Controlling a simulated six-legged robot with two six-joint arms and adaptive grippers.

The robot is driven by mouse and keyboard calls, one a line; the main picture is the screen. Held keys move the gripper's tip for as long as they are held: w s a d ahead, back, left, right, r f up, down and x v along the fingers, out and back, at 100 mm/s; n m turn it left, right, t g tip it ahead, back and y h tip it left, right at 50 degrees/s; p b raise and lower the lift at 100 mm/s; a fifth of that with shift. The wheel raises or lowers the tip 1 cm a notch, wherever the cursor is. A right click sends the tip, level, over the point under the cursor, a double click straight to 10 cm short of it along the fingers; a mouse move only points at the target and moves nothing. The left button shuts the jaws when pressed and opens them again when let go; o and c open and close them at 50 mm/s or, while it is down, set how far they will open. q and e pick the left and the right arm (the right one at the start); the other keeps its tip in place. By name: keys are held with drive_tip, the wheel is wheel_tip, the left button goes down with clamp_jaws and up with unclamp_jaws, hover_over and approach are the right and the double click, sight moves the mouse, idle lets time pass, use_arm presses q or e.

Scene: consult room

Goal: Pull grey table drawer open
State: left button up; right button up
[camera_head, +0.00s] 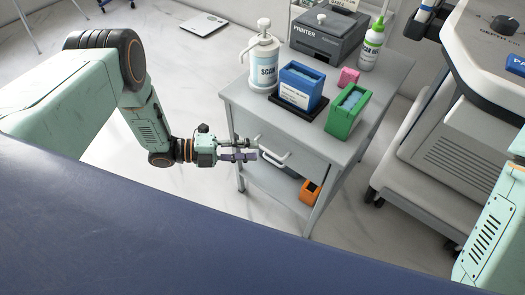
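The grey table (335,158) stands at the centre right. Its drawer (304,171) has a pale bar handle (275,160) on the front and looks closed. My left gripper (253,149) reaches in from the left to the handle's left end. Its two fingers show a gap between them, one above the other, with the fingertips close to the handle. I cannot tell whether they touch it. My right gripper is out of view; only a part of my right arm shows at the lower right edge.
On the tabletop stand a SCAN pump bottle (264,66), a blue box (301,86), a green box (347,111), a pink block (348,77), a printer (326,40) and a green-capped bottle (371,45). An orange box (310,192) sits on the lower shelf. A dark blue surface (150,235) fills the foreground.

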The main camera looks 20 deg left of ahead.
use_arm(q)
drive_tip(key=shift+b+x, duration=0.5)
drive_tip(key=shift+x, duration=1.65)
drive_tip(key=shift+c, duration=0.2)
clamp_jaws()
